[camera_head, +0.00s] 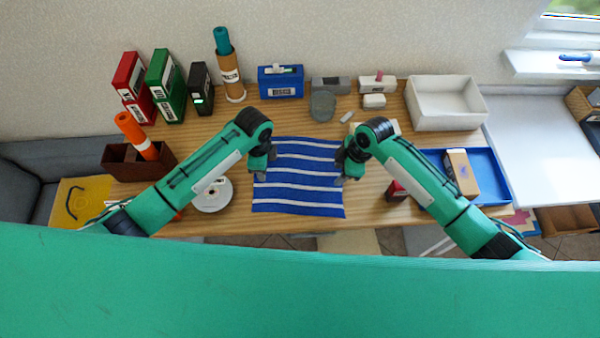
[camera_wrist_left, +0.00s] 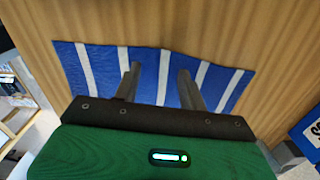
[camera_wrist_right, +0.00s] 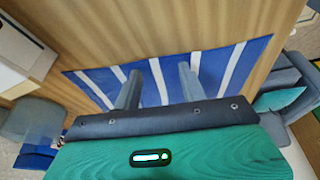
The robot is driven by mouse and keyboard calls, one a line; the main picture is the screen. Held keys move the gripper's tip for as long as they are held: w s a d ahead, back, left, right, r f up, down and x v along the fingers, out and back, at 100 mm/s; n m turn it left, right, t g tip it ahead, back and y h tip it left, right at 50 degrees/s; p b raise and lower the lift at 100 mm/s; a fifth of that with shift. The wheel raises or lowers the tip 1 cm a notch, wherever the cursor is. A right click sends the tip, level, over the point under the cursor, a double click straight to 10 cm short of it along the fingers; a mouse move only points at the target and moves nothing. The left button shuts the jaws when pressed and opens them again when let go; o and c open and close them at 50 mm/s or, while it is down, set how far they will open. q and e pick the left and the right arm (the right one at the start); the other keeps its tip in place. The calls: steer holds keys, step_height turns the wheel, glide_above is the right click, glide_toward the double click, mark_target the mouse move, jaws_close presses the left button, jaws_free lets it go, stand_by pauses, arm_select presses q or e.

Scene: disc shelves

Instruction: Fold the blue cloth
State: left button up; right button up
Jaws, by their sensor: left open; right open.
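The blue cloth (camera_head: 298,185) with white stripes lies spread flat on the wooden table, between my two grippers in the head view. My left gripper (camera_head: 262,168) is at the cloth's left edge. In the left wrist view its two fingers (camera_wrist_left: 160,82) are apart over the cloth (camera_wrist_left: 150,72), with nothing between them but cloth below. My right gripper (camera_head: 345,172) is at the cloth's right edge. In the right wrist view its fingers (camera_wrist_right: 159,85) are apart over the cloth (camera_wrist_right: 210,70). I cannot tell whether the fingertips touch the cloth.
A white disc-shaped item (camera_head: 212,196) lies left of the cloth. A blue tray (camera_head: 490,178) is at the right, a white bin (camera_head: 446,103) at the back right. A grey mouse-like item (camera_head: 322,106) and a blue box (camera_head: 281,82) stand behind the cloth. Binders (camera_head: 132,85) stand back left.

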arm_select(q)
jaws_close()
arm_select(e)
jaws_close()
arm_select(q)
steer(key=shift+r, duration=0.2)
arm_select(e)
steer(key=shift+r, duration=0.1)
